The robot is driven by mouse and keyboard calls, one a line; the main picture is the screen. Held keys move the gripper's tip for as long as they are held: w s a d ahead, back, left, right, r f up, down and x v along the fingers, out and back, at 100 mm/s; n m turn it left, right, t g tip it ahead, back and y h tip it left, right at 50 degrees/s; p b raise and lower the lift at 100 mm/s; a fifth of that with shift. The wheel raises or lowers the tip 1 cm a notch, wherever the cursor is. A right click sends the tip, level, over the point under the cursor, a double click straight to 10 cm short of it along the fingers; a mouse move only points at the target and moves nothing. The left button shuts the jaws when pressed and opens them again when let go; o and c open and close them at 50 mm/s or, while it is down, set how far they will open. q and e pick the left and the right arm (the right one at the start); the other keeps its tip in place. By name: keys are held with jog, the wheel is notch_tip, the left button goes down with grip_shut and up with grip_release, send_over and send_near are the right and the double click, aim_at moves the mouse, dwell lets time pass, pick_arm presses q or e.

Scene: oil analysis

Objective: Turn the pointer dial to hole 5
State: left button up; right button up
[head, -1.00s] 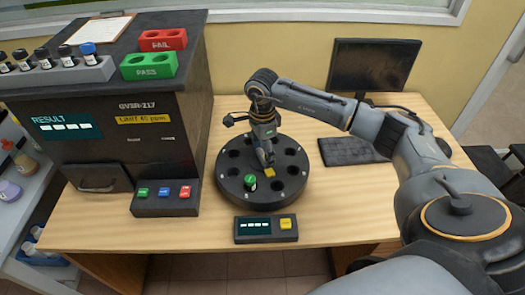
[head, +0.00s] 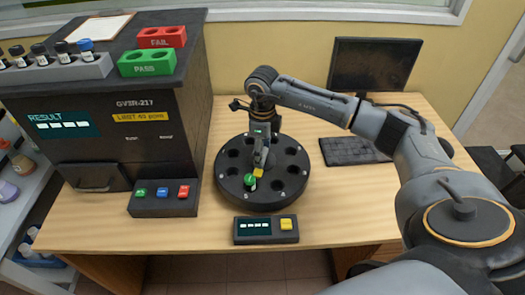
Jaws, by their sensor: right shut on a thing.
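The dial is a round black disc (head: 290,191) with a ring of dark holes, standing on the wooden table. Its pointer has a yellow tip (head: 258,173) toward the front of the disc, close beside a green-capped vial (head: 250,181) that sits in a front hole. My right gripper (head: 261,163) reaches down over the disc's middle and is shut on the pointer. The gripper and wrist hide part of the disc's centre and far side. My left gripper is out of view.
A black analyser (head: 150,145) with a RESULT screen stands left of the disc, its button box (head: 150,208) in front. A small display box with a yellow button (head: 265,230) lies before the disc. A keyboard (head: 350,151) and monitor (head: 375,65) are behind right.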

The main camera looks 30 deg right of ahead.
jog(key=shift+m, duration=0.5)
jog(key=o, duration=1.2)
jog(key=shift+c, duration=0.2)
jog(key=shift+r, duration=0.2)
notch_tip(320, 180, up, 12)
jog(key=shift+f, duration=0.2)
